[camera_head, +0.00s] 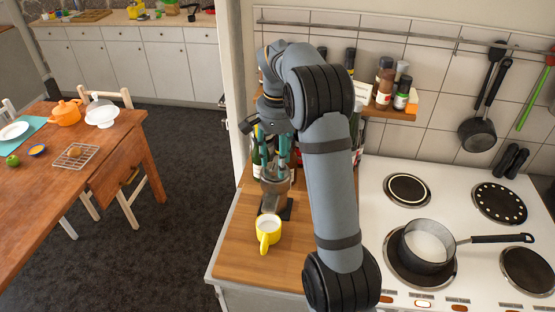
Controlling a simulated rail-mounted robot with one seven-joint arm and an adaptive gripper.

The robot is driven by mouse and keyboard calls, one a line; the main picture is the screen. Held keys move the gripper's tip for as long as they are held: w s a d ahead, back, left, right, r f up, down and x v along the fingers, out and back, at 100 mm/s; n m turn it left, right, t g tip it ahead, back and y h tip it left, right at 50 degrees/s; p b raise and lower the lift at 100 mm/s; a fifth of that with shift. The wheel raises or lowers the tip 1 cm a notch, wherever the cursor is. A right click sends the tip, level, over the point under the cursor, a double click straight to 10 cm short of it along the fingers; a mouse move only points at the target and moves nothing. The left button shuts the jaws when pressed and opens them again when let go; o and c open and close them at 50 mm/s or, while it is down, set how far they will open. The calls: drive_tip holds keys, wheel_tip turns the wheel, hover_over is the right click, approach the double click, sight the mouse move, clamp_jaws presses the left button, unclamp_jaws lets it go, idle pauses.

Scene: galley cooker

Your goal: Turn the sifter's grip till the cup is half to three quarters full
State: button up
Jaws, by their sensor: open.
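A yellow cup (264,242) stands on the wooden worktop, left of my arm, with its handle toward the front. Something white shows inside it; its exact level cannot be read from here. Just behind the cup is a grey-brown metal body (274,188) that looks like the sifter, over a dark base. Its grip cannot be made out. My gripper (272,153) points down above this body, with teal parts on either side. It is open; whether it touches the sifter cannot be told. My arm hides what lies to the right.
Bottles stand close behind my gripper, and a spice shelf (390,108) hangs on the tiled wall. To the right, a pot (428,262) with white contents sits on the cooker (375,177). The front of the wooden worktop (235,262) is clear.

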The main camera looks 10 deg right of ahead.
wheel_tip(320, 180, up, 12)
idle(0.6)
drive_tip(key=shift+f, duration=0.15)
idle(2.5)
wheel_tip(320, 180, down, 12)
drive_tip(key=shift+r, duration=0.1)
idle(0.5)
drive_tip(key=shift+r, duration=0.15)
